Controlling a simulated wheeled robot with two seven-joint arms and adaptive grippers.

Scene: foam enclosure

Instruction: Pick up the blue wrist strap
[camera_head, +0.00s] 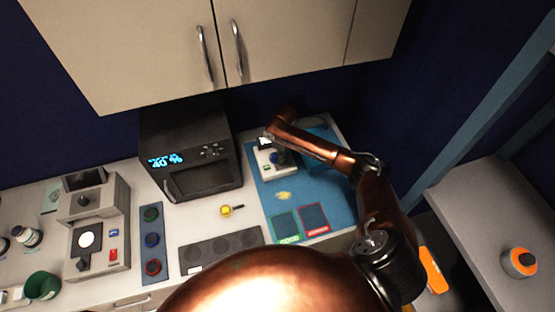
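A small blue item (274,158) shows at a white device on the blue mat (267,198); it may be the blue wrist strap, but it is too small to be sure. My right arm reaches in from the lower right, and its dark gripper (280,151) is over the white device, close to the blue item. The fingers are tiny and partly hidden, so I cannot tell whether they are open, shut or touching anything. My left gripper is out of view.
A dark oven-like box (205,182) stands left of the mat, under the wall cupboards (150,50). A yellow magnifier-like item (227,211) lies between them. Green (286,227) and red (313,217) outlined areas mark the mat's front. A side table (490,220) is at right.

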